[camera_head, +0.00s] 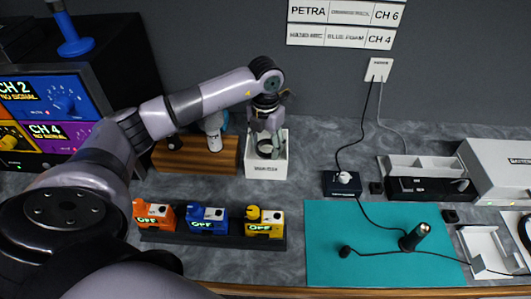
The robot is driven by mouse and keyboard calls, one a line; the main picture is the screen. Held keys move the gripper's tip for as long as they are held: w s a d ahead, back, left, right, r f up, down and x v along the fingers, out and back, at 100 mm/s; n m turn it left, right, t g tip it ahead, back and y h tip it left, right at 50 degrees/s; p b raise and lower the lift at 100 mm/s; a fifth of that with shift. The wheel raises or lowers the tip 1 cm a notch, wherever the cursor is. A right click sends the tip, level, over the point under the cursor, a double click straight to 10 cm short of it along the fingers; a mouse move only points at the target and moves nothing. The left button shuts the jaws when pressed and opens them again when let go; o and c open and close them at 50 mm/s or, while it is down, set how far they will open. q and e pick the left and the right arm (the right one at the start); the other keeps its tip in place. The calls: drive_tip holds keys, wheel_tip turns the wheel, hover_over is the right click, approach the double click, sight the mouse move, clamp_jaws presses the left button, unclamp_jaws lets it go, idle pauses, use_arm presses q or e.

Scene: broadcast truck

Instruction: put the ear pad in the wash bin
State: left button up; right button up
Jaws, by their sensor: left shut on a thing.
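The wash bin (281,165) is a small white open box with a label on its front, near the back wall left of centre. My left gripper (267,133) points down over the bin's opening. It is shut on the ear pad (264,148), a small dark ring that shows just below the fingertips, within the bin's outline. I cannot tell whether the pad touches the bin's floor or walls. My right gripper is out of view.
A wooden stand (197,155) is close left of the bin. Orange, blue and yellow packs (208,219) sit in a dark rack in front. A teal mat (370,255) with a corded dark tool (414,237) is to the right.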

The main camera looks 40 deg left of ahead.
sight(265, 156)
use_arm(q)
drive_tip(key=shift+f, duration=0.4)
wheel_tip(265, 156, down, 4)
drive_tip(key=shift+r+p, duration=0.1)
drive_tip(key=shift+p, duration=0.3)
drive_tip(key=shift+f, duration=0.2)
drive_tip(key=o, duration=0.6)
drive_tip(key=shift+c, duration=0.2)
drive_tip(key=shift+r, duration=0.1)
